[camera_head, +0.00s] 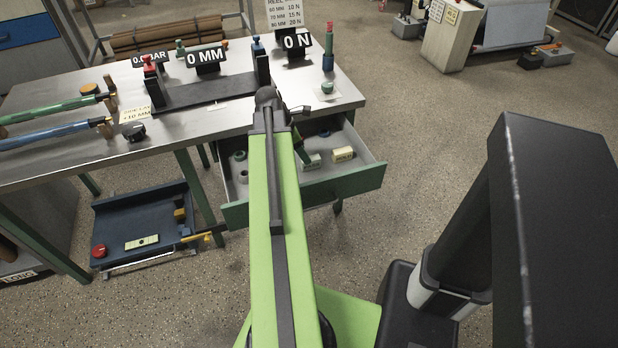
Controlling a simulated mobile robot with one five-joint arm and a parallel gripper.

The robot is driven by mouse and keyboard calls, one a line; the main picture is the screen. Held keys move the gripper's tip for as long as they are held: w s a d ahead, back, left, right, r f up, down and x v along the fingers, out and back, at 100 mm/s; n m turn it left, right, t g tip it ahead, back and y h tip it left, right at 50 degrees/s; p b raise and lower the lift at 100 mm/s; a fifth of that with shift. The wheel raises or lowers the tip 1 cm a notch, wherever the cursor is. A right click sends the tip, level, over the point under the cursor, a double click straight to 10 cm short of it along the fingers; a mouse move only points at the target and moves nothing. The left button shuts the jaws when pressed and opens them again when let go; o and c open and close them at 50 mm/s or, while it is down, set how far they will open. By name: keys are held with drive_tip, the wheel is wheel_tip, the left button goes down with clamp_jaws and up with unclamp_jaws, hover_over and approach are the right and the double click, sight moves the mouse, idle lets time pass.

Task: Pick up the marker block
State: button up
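The open drawer (352,187) under the workbench has green sides and a light interior. I cannot read the lettering well enough to tell which is the marker block. My green arm reaches forward over the drawer and hides part of it. The gripper at its far end is mostly hidden behind the arm. I cannot make out its fingertips or whether it holds anything.
The metal workbench (200,118) carries green and blue rollers at left, upright posts and black signs reading 0 MM (206,57) and 0 N (297,41). Small round parts (241,176) lie in the drawer's left side. A blue low cart (150,222) stands below.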

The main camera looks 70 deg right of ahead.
drive_tip(key=shift+s+d+f, duration=0.1)
drive_tip(key=shift+s+f, duration=0.05)
drive_tip(key=shift+f, duration=0.45)
drive_tip(key=shift+r, duration=0.1)
drive_tip(key=b+x, duration=0.5)
drive_tip(key=shift+d, duration=0.25)
drive_tip(key=shift+c, duration=0.4)
clamp_jaws()
